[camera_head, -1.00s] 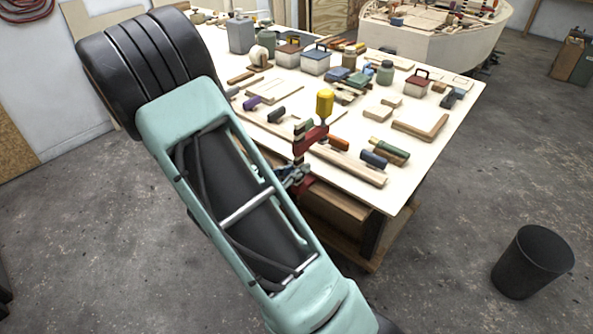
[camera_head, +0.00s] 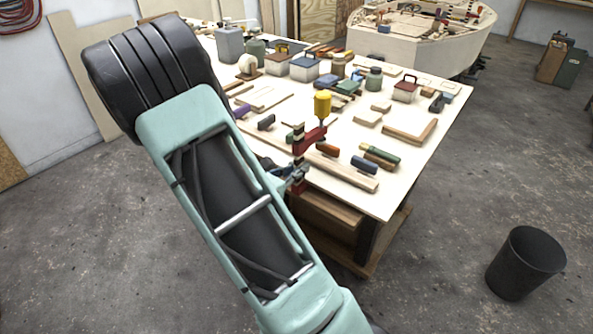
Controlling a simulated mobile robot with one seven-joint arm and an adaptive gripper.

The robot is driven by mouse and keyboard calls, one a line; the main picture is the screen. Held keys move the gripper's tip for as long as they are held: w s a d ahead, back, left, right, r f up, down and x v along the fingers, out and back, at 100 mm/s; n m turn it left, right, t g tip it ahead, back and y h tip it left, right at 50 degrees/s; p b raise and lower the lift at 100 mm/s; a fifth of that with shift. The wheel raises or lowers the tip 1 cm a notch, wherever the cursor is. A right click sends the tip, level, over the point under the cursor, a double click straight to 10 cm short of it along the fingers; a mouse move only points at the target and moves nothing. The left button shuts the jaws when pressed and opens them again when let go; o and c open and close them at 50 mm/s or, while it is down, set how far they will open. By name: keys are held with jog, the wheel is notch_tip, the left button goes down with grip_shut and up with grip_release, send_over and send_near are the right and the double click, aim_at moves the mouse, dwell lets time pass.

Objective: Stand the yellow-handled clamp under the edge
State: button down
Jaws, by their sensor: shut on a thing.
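The yellow-handled clamp has a yellow handle (camera_head: 322,103) at the top and a red body (camera_head: 309,140) below it. It is upright at the near edge of the workbench (camera_head: 372,203), with its lower red end in front of the bench side. My gripper (camera_head: 288,172) shows only in part beside the lower bar of the clamp, shut on it. My arm hides much of the gripper. I cannot tell whether the clamp touches the bench edge.
Timber strips (camera_head: 345,172), a green-handled tool (camera_head: 381,155), a wooden corner piece (camera_head: 411,131) and several jars and boxes crowd the benchtop. A black bin (camera_head: 525,262) stands on the floor at right. The floor between bin and bench is clear.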

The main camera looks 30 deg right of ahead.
jog(key=shift+d+r, duration=0.1)
dwell(0.3)
jog(key=c, duration=2)
grip_release()
